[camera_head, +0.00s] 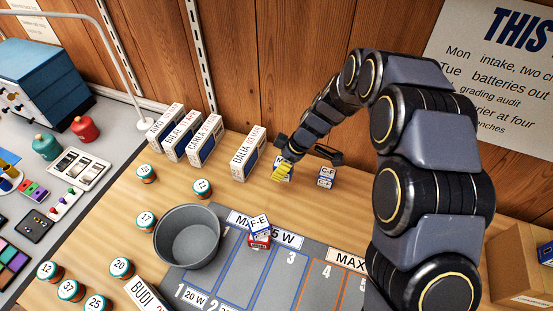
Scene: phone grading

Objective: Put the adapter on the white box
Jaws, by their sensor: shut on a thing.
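My gripper (283,165) is near the back of the wooden table, right of the white box labelled DALIA (249,153). It is shut on a small blue-and-white adapter (289,176), mostly hidden by the yellow part in front of it; its label cannot be read. I cannot tell whether it touches the table. A similar adapter labelled C-F (326,177) stands just to the right. Another, labelled F-E (260,226), sits on a red-and-white block (259,242) on the grey mat. More tall white boxes (198,139) stand left of DALIA.
A grey bowl (188,236) stands left of the grey mat (235,265) with its marked lanes. Several numbered round jars (147,173) stand on the left of the table. A white BUDI box (144,294) is at the front. A cardboard box (519,262) is at the right.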

